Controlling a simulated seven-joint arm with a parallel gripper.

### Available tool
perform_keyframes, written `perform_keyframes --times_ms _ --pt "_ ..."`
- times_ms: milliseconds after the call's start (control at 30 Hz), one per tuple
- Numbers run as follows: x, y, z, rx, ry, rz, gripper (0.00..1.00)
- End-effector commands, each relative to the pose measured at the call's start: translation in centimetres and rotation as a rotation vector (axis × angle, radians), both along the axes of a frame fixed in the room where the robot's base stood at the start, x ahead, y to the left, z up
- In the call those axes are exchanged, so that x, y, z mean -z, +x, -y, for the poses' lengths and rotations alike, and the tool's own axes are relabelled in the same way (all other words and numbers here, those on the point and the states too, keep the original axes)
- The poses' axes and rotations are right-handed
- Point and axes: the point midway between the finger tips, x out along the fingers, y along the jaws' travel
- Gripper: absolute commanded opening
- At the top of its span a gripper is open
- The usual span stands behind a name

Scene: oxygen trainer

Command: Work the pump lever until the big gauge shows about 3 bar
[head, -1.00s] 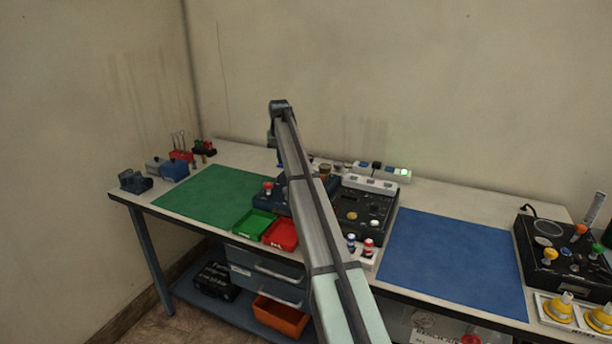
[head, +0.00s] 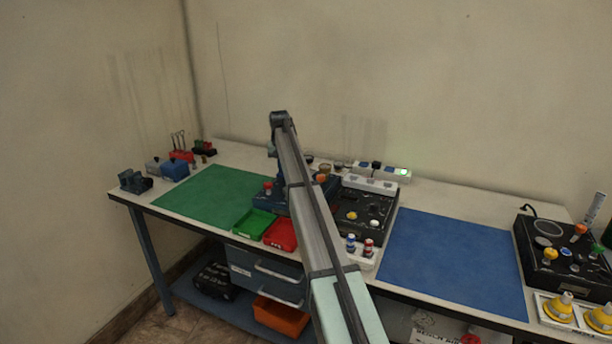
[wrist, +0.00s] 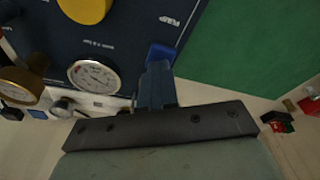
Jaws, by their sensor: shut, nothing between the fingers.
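The pump unit is a dark blue panel (wrist: 125,45) marked PUMP in the wrist view; it also shows partly behind my arm in the head view (head: 265,200). A white-faced round gauge (wrist: 95,77) sits on the panel, left of my gripper; its reading is too small to tell. A brass-rimmed gauge (wrist: 20,85) is farther left. A yellow round part (wrist: 85,8) is at the top edge. My gripper (wrist: 160,55) is shut and empty, over the panel's edge beside the PUMP label. I cannot make out the pump lever for sure.
A green mat (head: 205,198) lies left of the unit, clear. Green (head: 254,223) and red (head: 281,234) trays stand in front. A black control box (head: 368,210) is on the right, then a blue mat (head: 450,258). A power strip (head: 385,172) lies behind.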

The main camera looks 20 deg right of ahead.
Motion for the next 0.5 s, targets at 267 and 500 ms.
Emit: perform_keyframes --times_ms 267,500 --pt "-0.1 0.1 0.0 0.0 0.0 0.001 0.0" --pt "-1.3 0.1 0.0 0.0 0.0 0.001 0.0"
